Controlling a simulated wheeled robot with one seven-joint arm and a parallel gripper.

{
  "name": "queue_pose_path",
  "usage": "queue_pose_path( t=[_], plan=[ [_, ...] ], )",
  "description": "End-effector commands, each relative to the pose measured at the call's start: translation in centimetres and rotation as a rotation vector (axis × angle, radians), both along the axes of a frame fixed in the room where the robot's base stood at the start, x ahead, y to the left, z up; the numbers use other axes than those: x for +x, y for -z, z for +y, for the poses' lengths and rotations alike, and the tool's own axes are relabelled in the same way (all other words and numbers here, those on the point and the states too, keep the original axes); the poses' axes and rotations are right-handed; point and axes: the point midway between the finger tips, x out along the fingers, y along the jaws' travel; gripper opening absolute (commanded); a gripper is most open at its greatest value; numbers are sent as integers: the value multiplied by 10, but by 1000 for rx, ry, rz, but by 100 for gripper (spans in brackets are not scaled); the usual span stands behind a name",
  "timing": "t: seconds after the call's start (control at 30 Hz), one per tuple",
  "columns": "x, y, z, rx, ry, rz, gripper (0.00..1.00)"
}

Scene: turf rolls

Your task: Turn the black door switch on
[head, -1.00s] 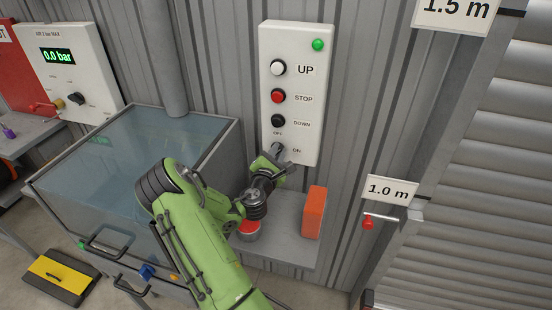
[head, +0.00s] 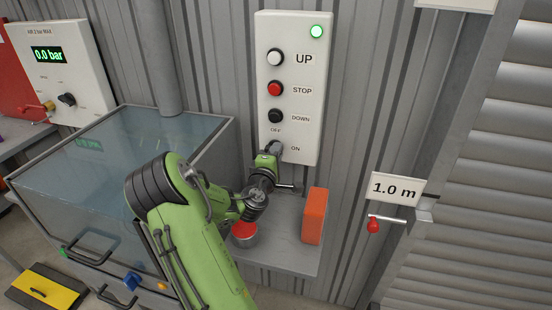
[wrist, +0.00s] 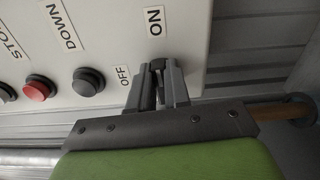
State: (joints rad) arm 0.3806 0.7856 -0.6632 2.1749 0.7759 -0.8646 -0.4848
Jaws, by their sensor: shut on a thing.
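The white control panel (head: 292,45) hangs on the corrugated wall, with OFF and ON labels low on it. My gripper (head: 272,150) is at the bottom of the panel, beside the ON label. In the wrist view my gripper (wrist: 161,72) is shut on the black door switch (wrist: 160,82), a narrow dark handle between the two grey fingers. Its tip is near the ON label. The fingers hide most of the switch, and the head view barely shows it. The round green lamp (head: 316,32) at the panel's top right glows brightly.
White UP (head: 275,58), red STOP (head: 275,89) and black DOWN (head: 275,116) buttons sit above the switch. A shelf (head: 285,258) below holds an orange block (head: 314,216) and a red-topped tin (head: 244,232). A glass-topped box (head: 100,165) stands left, a roller shutter (head: 480,190) right.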

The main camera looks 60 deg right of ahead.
Motion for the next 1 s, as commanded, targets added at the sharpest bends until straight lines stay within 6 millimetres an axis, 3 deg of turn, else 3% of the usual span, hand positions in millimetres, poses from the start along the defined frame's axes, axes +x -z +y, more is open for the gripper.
queue_pose_path(
  t=[0.73, 0.77, 0.8, 0.9, 1.0],
  plan=[
    [0, 2, 0, 17, 1, -81, 0],
    [0, 2, 0, 17, 1, -81, 22],
    [0, 2, 0, 16, 1, -81, 28],
    [0, 2, 0, 16, 1, -81, 43],
    [0, 2, 0, 15, 1, -80, 43]
  ],
)
